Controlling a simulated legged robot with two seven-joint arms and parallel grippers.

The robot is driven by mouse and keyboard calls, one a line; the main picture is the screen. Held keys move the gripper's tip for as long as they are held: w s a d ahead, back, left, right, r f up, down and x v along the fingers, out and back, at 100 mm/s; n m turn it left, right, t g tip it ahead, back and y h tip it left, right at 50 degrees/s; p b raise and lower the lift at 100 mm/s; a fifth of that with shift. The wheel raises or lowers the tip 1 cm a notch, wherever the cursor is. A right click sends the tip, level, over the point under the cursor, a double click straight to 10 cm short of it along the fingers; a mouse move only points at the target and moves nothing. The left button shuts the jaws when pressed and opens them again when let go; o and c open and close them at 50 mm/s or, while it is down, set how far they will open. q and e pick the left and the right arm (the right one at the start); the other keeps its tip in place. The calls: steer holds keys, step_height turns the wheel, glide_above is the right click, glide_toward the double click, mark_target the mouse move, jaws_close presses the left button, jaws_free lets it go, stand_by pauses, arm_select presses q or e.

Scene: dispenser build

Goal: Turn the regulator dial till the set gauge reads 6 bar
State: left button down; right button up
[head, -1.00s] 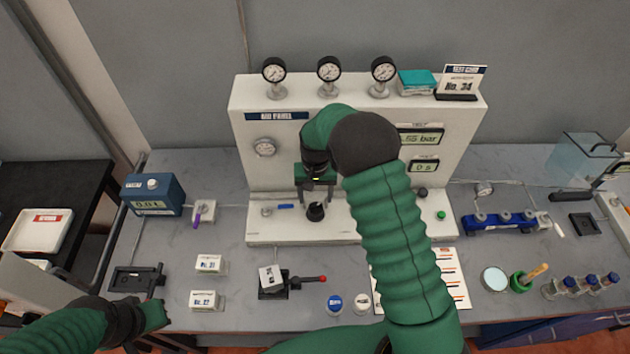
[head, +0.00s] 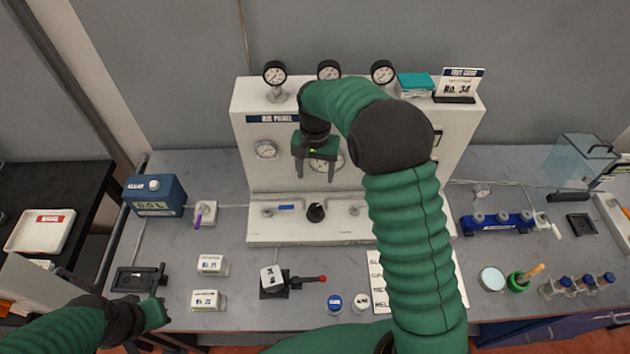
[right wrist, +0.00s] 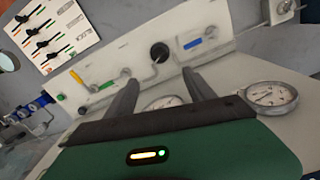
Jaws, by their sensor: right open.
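The black regulator dial (head: 316,212) sits on the lower ledge of the white air panel (head: 262,101). The right wrist view also shows the dial (right wrist: 159,52), beyond the fingertips. My right gripper (head: 317,176) is open and empty, above the dial and clear of it. A round gauge (head: 265,149) is on the panel face at left. A second face gauge (head: 341,161) is partly hidden behind my right gripper. I cannot read their needles or tell which is the set gauge. My left gripper (head: 157,313) is low at left, its jaws unclear.
A blue lever (head: 286,207) lies left of the dial. Three gauges, one of them here (head: 275,74), stand on the panel top, one partly covered by my right arm. My arm hides most of the panel's right side. A clamp with a red-tipped handle (head: 290,284) stands in front.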

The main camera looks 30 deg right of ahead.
mark_target(315, 206)
steer(key=shift+m, duration=0.6)
step_height(315, 206, down, 15)
steer(key=p, duration=0.5)
steer(key=shift+s+f, duration=0.1)
steer(key=shift+f, duration=0.75)
steer(key=c, duration=1.4)
steer(key=shift+o, duration=0.2)
steer(key=shift+f+m+b, duration=0.2)
steer(key=shift+m+b, duration=0.2)
steer(key=shift+b, duration=0.3)
steer(key=shift+r, duration=0.25)
steer(key=o, duration=1.4)
steer(key=shift+c, duration=0.2)
arm_select(q)
steer(key=v, duration=0.3)
steer(key=w+v, duration=0.1)
steer(key=v, duration=0.1)
steer(key=shift+r, duration=0.55)
steer(key=shift+f, duration=0.1)
arm_select(e)
steer(key=shift+r, duration=0.1)
